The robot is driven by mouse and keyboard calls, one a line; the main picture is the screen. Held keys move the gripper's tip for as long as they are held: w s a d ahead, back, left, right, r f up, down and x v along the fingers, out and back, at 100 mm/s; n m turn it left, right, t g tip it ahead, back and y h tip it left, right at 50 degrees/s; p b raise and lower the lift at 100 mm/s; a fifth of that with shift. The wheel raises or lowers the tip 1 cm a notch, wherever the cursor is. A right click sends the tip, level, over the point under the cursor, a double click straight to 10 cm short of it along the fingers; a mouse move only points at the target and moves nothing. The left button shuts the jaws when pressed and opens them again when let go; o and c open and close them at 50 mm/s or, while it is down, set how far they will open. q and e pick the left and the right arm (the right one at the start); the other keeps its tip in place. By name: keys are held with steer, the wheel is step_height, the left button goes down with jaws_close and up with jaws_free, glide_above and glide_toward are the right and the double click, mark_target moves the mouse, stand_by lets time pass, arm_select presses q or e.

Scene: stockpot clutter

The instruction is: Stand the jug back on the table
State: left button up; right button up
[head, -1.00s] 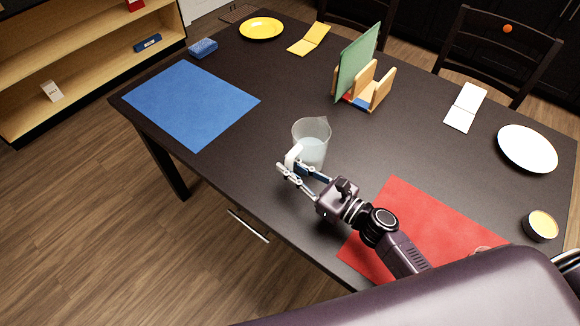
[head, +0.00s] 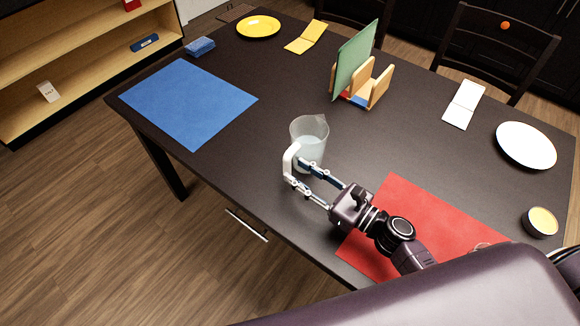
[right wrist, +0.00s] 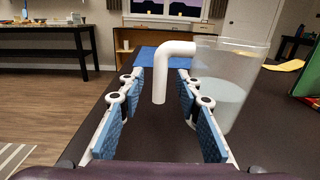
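The jug (head: 311,138) is clear with a white handle (head: 289,160) and stands upright on the dark table. Pale liquid or a pale lower part shows inside it. In the right wrist view the jug (right wrist: 224,95) is at the right, its white handle (right wrist: 161,75) hanging in line with the gap between the finger pads. My right gripper (head: 298,172) is open at the handle side of the jug, one finger on each side of the gap, not clamped on the handle. My left gripper is not in view.
A red mat (head: 425,225) lies under my right forearm, a blue mat (head: 188,103) at the left. A wooden rack (head: 377,88) with a green board stands behind the jug. Plates, a bowl (head: 540,222) and yellow and white folded cards lie farther out. Table around the jug is clear.

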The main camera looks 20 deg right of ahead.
steer(key=b+v, duration=0.1)
steer(key=v, duration=0.7)
stand_by(0.4)
